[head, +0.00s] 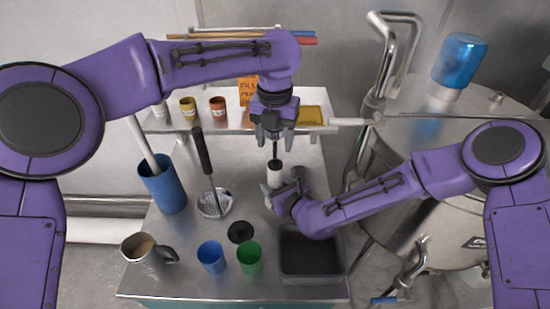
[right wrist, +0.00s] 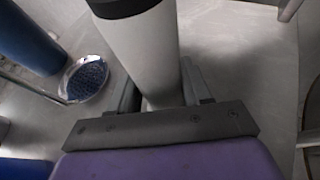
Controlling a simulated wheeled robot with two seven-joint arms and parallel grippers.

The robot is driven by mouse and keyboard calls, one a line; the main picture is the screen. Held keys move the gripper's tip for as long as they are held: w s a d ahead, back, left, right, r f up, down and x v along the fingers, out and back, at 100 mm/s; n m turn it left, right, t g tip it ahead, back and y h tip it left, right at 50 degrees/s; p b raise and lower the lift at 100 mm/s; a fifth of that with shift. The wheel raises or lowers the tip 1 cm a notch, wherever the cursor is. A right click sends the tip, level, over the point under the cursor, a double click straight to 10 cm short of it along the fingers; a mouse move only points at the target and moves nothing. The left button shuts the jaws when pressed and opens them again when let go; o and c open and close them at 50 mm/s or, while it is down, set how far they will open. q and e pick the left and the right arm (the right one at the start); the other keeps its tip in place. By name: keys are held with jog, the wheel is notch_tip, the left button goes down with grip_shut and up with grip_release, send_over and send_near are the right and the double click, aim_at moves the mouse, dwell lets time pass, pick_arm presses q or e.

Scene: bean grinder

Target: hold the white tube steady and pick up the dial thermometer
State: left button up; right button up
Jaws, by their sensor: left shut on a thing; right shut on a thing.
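The white tube (head: 275,173) stands upright on the metal table and has a black top (head: 275,162). My right gripper (head: 273,187) is shut on the tube from the front right, low on its body. In the right wrist view the tube (right wrist: 145,50) rises between the two fingers, with a black band at the picture's top edge. My left gripper (head: 275,136) is above the tube, pointing down, shut on the dial thermometer. The thermometer's thin dark stem (head: 275,148) hangs straight down over the tube's top. Its dial is hidden by the gripper; I cannot tell whether the stem's tip is inside the tube.
A strainer (head: 214,203) with a long black handle and a blue container (head: 162,186) stand left. A metal pitcher (head: 146,252), blue cup (head: 211,257), green cup (head: 249,257), black disc (head: 241,232) and dark tray (head: 311,252) lie in front. A shelf with small cups is behind.

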pick_arm(q)
notch_tip(320, 180, up, 10)
jog(key=shift+f, duration=0.25)
pick_arm(e)
jog(key=o, duration=1.3)
jog(key=shift+o, duration=0.2)
